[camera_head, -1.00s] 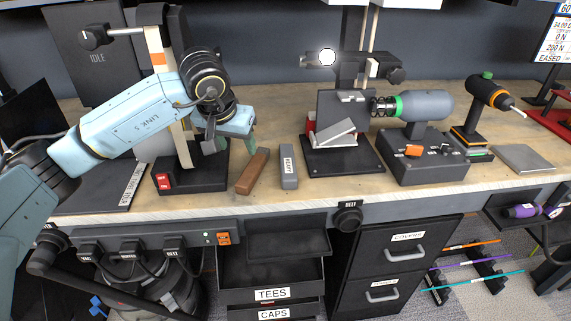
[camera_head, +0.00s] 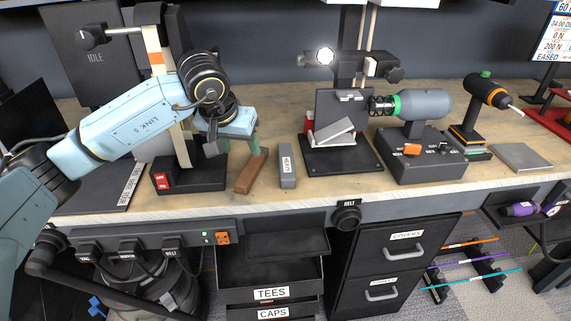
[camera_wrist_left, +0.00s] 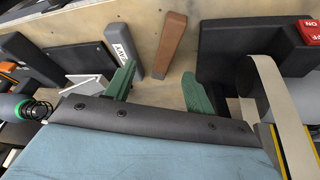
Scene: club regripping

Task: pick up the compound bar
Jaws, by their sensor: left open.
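A brown block-shaped bar (camera_head: 250,172), which looks like the compound bar, lies on the wooden bench left of a grey labelled bar (camera_head: 288,171). My left gripper (camera_head: 234,146) is over the bench at the far end of the brown bar, open and empty. In the left wrist view its two green fingers (camera_wrist_left: 158,84) are spread apart. There the brown bar (camera_wrist_left: 170,46) lies beyond the fingertips, roughly in line with the gap between them. The grey bar (camera_wrist_left: 124,45) lies beyond the other finger. My right gripper is not in view.
A belt machine with a black base (camera_head: 188,176) and red switch stands close left of the brown bar. A black stand (camera_head: 342,160) with a tilted light block is to the right, then a grey motor unit (camera_head: 424,160). The bench's front edge is close.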

